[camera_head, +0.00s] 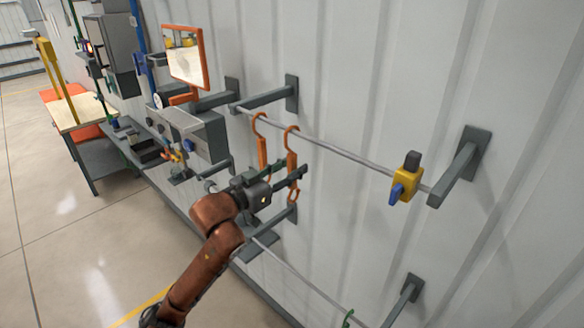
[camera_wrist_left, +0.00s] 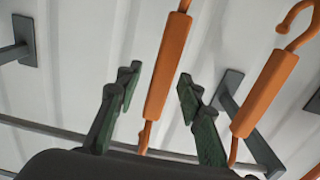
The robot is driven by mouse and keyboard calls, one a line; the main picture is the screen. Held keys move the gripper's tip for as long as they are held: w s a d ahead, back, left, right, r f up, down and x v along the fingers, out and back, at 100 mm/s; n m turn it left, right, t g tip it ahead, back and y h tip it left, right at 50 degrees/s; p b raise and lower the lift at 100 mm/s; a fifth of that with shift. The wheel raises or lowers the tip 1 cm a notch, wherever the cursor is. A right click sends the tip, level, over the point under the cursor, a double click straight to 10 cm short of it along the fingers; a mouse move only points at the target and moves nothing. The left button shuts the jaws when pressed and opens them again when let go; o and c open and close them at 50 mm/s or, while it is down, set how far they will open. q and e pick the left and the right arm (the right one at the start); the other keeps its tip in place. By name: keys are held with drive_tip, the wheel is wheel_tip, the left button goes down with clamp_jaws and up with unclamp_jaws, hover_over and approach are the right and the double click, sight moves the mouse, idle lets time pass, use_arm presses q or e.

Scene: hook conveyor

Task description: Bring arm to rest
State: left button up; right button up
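Two orange hooks hang side by side from the upper grey rail (camera_head: 345,153): a left one (camera_head: 262,152) and a right one (camera_head: 292,160). My left gripper (camera_head: 291,168) is in front of the right hook in the head view. In the left wrist view its two green-padded fingers (camera_wrist_left: 159,82) are spread wide. One orange hook (camera_wrist_left: 170,60) shows between them, with gaps on both sides. The other hook (camera_wrist_left: 265,92) is to the right of the fingers. The gripper holds nothing. My right gripper is out of view.
A yellow block with a blue part (camera_head: 404,182) sits on the rail at right. A lower rail (camera_head: 310,284) runs below. An orange-framed mirror (camera_head: 202,55) and a grey box are at left. A wooden-topped table (camera_head: 75,113) stands farther back. The floor at lower left is clear.

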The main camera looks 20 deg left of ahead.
use_arm(q)
drive_tip(key=v, duration=0.7)
drive_tip(key=s+a+f+n+g+y, duration=0.1)
drive_tip(key=s+a+f+g+y, duration=0.1)
drive_tip(key=f, duration=0.9)
drive_tip(key=s+a+f+n+g+y, duration=0.1)
drive_tip(key=s+f, duration=0.1)
drive_tip(key=f, duration=0.8)
drive_tip(key=s+a+f+n+g+y, duration=0.1)
drive_tip(key=s+a+f+g+y, duration=0.1)
drive_tip(key=f, duration=0.9)
drive_tip(key=s+f+n+g+y, duration=0.15)
drive_tip(key=s+f+g, duration=0.65)
drive_tip(key=s+f, duration=1.65)
drive_tip(key=s+d+f+m+g+b, duration=0.15)
drive_tip(key=f+b, duration=0.45)
drive_tip(key=f, duration=1.5)
drive_tip(key=s+f+b, duration=0.2)
drive_tip(key=f+b, duration=0.5)
drive_tip(key=f, duration=1.4)
drive_tip(key=s+f+b, duration=0.5)
drive_tip(key=s+f, duration=0.5)
drive_tip(key=f, duration=0.3)
drive_tip(key=s+f+g+b, duration=0.1)
drive_tip(key=s+f+b, duration=0.3)
drive_tip(key=s+f, duration=0.6)
wheel_tip(320, 180, down, 4)
drive_tip(key=shift+f+b, duration=0.15)
drive_tip(key=shift+b, duration=0.25)
